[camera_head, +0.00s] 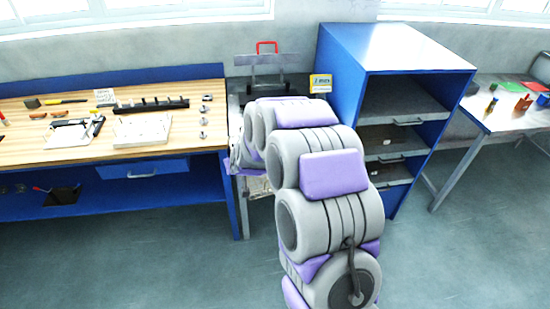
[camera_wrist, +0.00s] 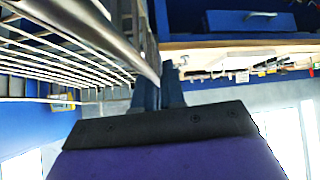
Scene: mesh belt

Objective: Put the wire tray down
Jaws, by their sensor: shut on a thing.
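The wire tray (camera_wrist: 100,32) fills the upper left of the wrist view, with a thick silver bar and rows of thin wires. My gripper (camera_wrist: 160,82) is shut on it at the tray's edge, near the middle of the wrist view. In the head view my own arm covers the gripper and most of the tray. Some pale mesh (camera_head: 258,186) shows under the arm, beside the workbench end; I cannot tell whether it is the tray.
A wooden-topped blue workbench (camera_head: 60,165) with tools stands left. Dark equipment with a red handle (camera_head: 267,46) is behind my arm. A blue shelf cabinet (camera_head: 400,50) stands right of it, and a metal table (camera_head: 500,115) is at far right. The front floor is clear.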

